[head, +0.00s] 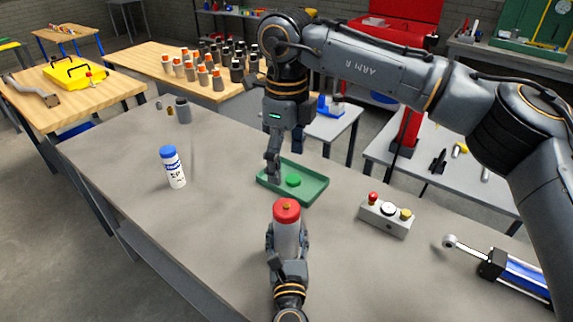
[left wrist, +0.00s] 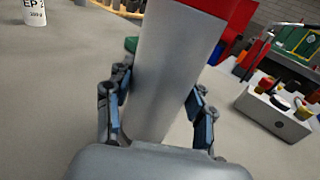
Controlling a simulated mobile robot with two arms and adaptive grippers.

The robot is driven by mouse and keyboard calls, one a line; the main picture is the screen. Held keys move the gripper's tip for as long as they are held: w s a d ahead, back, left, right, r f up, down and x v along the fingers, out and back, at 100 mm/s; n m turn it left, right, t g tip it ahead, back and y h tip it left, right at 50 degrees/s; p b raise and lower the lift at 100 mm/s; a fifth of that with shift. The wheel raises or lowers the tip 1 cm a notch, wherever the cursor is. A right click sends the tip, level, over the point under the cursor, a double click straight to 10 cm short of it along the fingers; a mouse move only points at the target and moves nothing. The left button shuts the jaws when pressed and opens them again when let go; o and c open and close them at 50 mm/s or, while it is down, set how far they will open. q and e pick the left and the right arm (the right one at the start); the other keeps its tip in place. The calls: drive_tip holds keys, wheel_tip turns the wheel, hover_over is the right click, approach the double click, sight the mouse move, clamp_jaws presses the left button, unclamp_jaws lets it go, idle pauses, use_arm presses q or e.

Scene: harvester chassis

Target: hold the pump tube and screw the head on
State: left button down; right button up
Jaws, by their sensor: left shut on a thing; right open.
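The grey pump tube (head: 288,240) stands upright near the front of the grey bench, with a red head (head: 284,213) with a small brass-coloured centre on its top. How far the head is threaded on cannot be told. My left gripper (head: 287,250) is shut around the tube. In the left wrist view the tube (left wrist: 168,75) passes between the fingers of my left gripper (left wrist: 155,118), and part of the red head (left wrist: 225,10) shows above. My right gripper (head: 273,172) is open and points down over the left side of the green tray, behind the tube and apart from the head.
The green tray (head: 310,193) holds a round green piece (head: 293,181). A blue-capped white bottle (head: 173,168) stands left. A control box (head: 385,217) with knobs and a blue cylinder (head: 520,273) are at right. Bare bench lies between bottle and tube.

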use_arm(q)
drive_tip(key=shift+c, duration=2)
unclamp_jaws()
drive_tip(key=s, duration=1.2)
drive_tip(key=shift+d, duration=0.25)
